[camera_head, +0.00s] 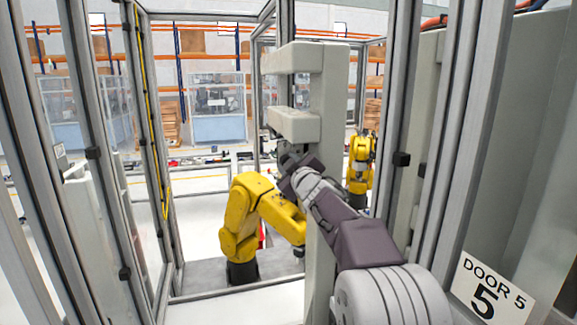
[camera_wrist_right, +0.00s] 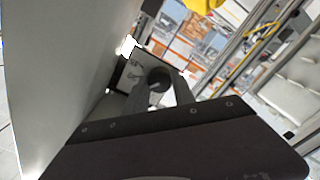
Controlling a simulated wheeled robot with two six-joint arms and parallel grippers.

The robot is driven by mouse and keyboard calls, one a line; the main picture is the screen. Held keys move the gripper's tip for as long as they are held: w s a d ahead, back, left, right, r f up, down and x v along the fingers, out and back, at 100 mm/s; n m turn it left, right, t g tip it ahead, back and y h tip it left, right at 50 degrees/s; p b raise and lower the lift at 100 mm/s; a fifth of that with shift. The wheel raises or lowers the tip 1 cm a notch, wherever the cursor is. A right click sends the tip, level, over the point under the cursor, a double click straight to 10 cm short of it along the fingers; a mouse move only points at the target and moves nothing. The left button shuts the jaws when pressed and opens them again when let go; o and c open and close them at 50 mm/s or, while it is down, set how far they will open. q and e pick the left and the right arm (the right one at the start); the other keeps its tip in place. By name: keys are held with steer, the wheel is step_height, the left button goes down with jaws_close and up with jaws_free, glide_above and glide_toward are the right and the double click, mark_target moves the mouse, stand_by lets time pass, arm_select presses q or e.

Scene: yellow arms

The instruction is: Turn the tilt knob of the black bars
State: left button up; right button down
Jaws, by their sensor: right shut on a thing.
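My right gripper (camera_head: 290,163) reaches to the side of a pale grey upright post in the head view, and my own wrist hides much of it there. In the right wrist view the two grey fingers of my right gripper (camera_wrist_right: 160,92) are shut on a dark round knob (camera_wrist_right: 158,78). I cannot make out the black bars in either view. My left gripper is not in view.
The pale grey post (camera_head: 335,95) with two stubby arms stands close to my right arm. A yellow robot arm (camera_head: 240,215) is just left of it, and another yellow arm (camera_head: 360,160) is behind. Metal frames and a "DOOR 5" sign (camera_head: 490,292) flank the opening.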

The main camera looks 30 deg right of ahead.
steer(key=shift+n, duration=0.6)
steer(key=c, duration=1.1)
jaws_free()
steer(key=shift+o, duration=0.2)
steer(key=b+v, duration=0.1)
steer(key=v, duration=0.7)
steer(key=shift+s+f, duration=0.15)
steer(key=shift+s, duration=0.2)
